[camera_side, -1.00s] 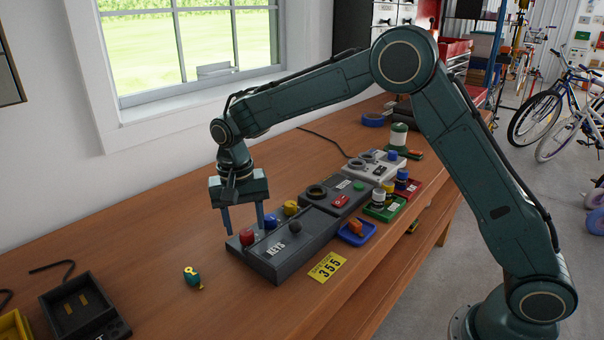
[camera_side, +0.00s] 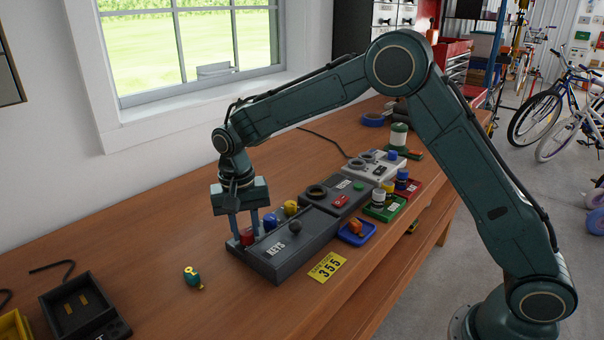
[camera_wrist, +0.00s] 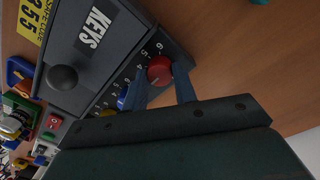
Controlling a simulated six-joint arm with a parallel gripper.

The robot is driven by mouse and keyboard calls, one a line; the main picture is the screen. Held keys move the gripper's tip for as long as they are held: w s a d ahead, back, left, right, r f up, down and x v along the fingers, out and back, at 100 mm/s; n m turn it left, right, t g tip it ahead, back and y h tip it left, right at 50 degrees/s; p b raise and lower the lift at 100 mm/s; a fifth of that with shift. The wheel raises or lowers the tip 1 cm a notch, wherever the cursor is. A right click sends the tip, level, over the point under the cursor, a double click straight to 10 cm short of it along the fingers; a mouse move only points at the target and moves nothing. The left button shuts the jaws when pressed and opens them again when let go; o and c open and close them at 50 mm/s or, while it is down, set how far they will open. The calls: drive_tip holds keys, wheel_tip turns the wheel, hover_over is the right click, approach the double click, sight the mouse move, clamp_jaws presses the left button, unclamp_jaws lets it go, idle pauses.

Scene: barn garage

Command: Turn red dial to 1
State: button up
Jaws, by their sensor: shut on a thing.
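The red dial (camera_side: 247,236) sits at the near left end of a dark grey box labelled KEYS (camera_side: 285,243). It also shows in the wrist view (camera_wrist: 159,71), with numbers printed around it; 4, 5 and 6 are readable. My gripper (camera_side: 248,234) points down over the dial. In the wrist view its blue fingers (camera_wrist: 163,82) stand on either side of the dial and are shut on it. A blue dial (camera_side: 270,221) and a yellow dial (camera_side: 291,208) sit further along the same strip. The dial's pointer is too small to read surely.
A black knob (camera_side: 295,228) stands up on the KEYS box. A yellow card with 355 (camera_side: 327,267) lies in front. A small teal and yellow object (camera_side: 192,276) lies left. More panels and coloured trays (camera_side: 357,233) stand right. The table at left is mostly clear.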

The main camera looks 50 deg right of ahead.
drive_tip(key=shift+n, duration=0.4)
drive_tip(key=n, duration=1.2)
drive_tip(key=shift+n, duration=0.3)
drive_tip(key=n, duration=0.4)
drive_tip(key=shift+n+t, duration=0.3)
drive_tip(key=o, duration=1)
drive_tip(key=shift+s, duration=0.1)
